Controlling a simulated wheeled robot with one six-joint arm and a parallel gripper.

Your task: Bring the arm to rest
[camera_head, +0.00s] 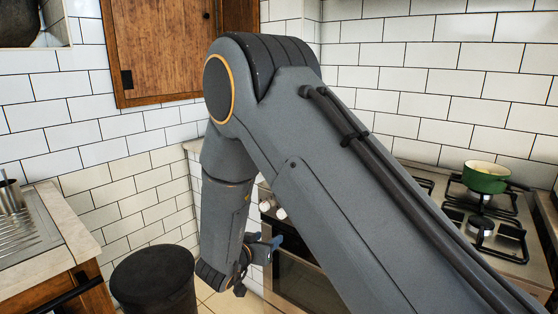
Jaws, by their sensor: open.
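My arm fills the middle of the head camera view, rising from the lower right to a bent elbow and then dropping down. My gripper (271,243) is at the lower end of the arm, in front of the oven. It is small and partly hidden by the wrist. Its jaws are open and nothing shows between them.
A black round bin (153,279) stands on the floor just left of the wrist. A stove (432,191) with a green pot (486,177) is at the right. A counter with a metal sink drainer (28,228) is at the left. A wooden cabinet (165,45) hangs behind.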

